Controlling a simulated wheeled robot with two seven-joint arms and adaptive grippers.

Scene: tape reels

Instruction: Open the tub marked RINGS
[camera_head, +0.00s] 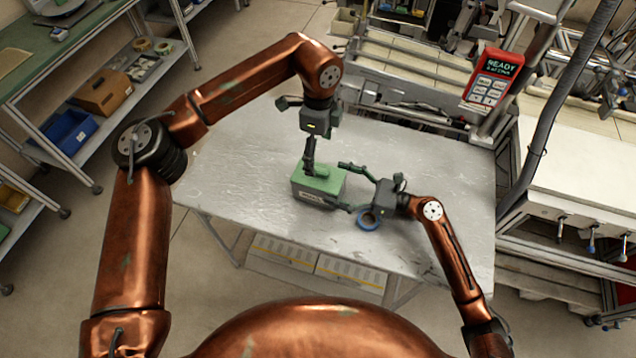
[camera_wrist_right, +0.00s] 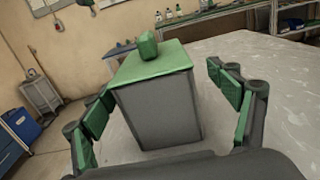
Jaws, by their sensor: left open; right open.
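The tub (camera_head: 309,197) stands on the grey table. It has a grey body, a green lid (camera_head: 328,178) and a pale label on its front, too small to read surely. In the right wrist view the tub (camera_wrist_right: 158,112) is straight ahead, its lid seated with a green knob (camera_wrist_right: 147,46) on top. My right gripper (camera_head: 340,186) is open at the tub's right side, with a finger either side of it; contact cannot be told. My left gripper (camera_head: 309,165) is open, pointing down just over the lid, partly hiding it.
A blue tape reel (camera_head: 369,219) lies on the table (camera_head: 236,160) just under my right gripper. The table's left part is clear. A red handheld panel reading READY (camera_head: 492,78) is at the back right. Shelving (camera_head: 135,75) stands at the left.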

